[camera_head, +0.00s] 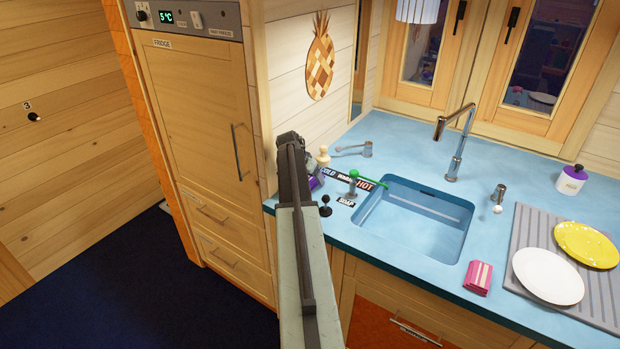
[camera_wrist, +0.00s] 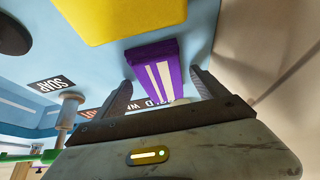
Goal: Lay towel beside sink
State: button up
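A folded purple towel with white stripes (camera_wrist: 155,68) lies on the blue counter in the wrist view. In the head view only a purple bit of it (camera_head: 315,184) shows beside my arm, left of the sink (camera_head: 415,222). My gripper (camera_wrist: 162,78) is open, with its two fingers on either side of the towel's near end and a gap to each. The towel is not gripped. In the head view my dark gripper (camera_head: 296,160) is over the counter's left end, partly hidden by my arm. A folded pink striped cloth (camera_head: 478,278) lies at the sink's front right.
A green-handled tap (camera_head: 354,178), a black-knobbed one (camera_head: 326,206) and HOT, COLD and SOAP labels are near my gripper. A yellow object (camera_wrist: 115,15) lies beyond the towel. The tall faucet (camera_head: 456,145) stands behind the sink.

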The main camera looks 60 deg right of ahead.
jog(key=shift+r+p, duration=0.45)
jog(key=p+v, duration=1)
jog(key=v, duration=0.1)
jog(key=shift+a+r, duration=0.2)
jog(key=shift+a, duration=0.05)
